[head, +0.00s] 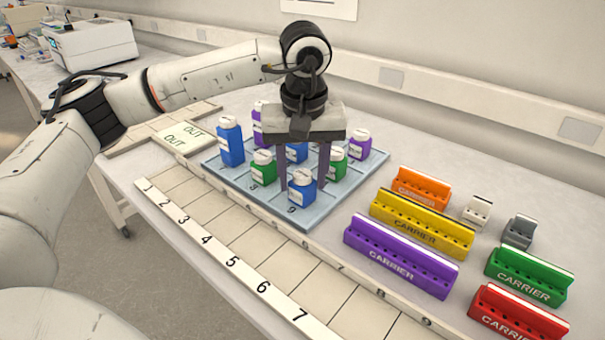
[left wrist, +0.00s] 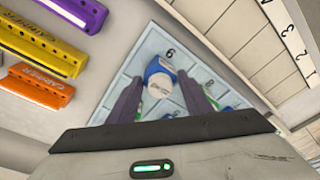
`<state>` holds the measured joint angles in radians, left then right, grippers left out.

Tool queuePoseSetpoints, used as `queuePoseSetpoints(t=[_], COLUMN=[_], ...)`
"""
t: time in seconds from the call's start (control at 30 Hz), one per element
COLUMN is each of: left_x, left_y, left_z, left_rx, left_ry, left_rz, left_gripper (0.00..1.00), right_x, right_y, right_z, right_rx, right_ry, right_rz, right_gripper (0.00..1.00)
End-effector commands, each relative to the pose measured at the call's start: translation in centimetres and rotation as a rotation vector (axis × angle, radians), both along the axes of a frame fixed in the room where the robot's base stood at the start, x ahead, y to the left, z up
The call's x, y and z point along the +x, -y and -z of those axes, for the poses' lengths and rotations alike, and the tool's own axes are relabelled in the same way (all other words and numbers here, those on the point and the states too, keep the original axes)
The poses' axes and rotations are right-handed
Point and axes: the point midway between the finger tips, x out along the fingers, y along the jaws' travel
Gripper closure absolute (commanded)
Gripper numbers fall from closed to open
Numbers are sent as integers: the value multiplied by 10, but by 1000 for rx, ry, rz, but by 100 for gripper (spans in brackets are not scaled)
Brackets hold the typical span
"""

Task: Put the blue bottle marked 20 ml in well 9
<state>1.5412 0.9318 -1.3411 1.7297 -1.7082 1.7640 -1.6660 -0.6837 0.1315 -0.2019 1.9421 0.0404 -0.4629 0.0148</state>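A blue bottle with a white cap (head: 301,189) stands upright in the front corner well of the pale blue tray (head: 229,198), beside the number 9. My left gripper (head: 304,184) points down at it, open, one finger on each side. In the left wrist view the bottle (left wrist: 160,78) sits between the fingertips with narrow gaps. Another blue bottle (head: 230,143) stands at the tray's left corner, and a third (head: 296,153) is partly hidden behind the gripper. I cannot read the volume marks on the bottles. My right gripper is out of view.
Green bottles (head: 263,167) and purple bottles (head: 358,144) stand in other wells near the gripper. Orange (head: 421,188), yellow (head: 421,223), purple (head: 400,257), green and red carriers lie to the right. A numbered strip (head: 231,262) runs along the front. An OUT plate (head: 184,136) lies left.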

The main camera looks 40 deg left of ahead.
Motion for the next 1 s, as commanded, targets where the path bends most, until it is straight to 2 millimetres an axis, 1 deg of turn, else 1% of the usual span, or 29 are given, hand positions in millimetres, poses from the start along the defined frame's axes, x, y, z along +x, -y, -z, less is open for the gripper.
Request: queuePoseSetpoints(t=[0.03,0.1,0.37,0.5,0.57,0.67,0.8,1.0], left_x=[0,0,0,0,0,-3,-6,-10], left_y=[0,0,0,1,2,4,7,10], left_z=[1,1,0,-7,-15,-34,-65,-103], left_rx=[1,1,1,0,0,-1,-1,0], left_ry=[-1,-1,-1,1,3,5,3,3], left_rz=[0,1,1,1,0,2,1,1], left_gripper=[48,36,36,36,36,36,36,36], right_x=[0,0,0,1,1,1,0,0], right_y=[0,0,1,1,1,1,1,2], right_z=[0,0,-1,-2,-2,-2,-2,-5], right_rx=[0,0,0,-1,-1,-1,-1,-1], right_ry=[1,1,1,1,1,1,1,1], right_rz=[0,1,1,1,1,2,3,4], right_gripper=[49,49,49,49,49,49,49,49])
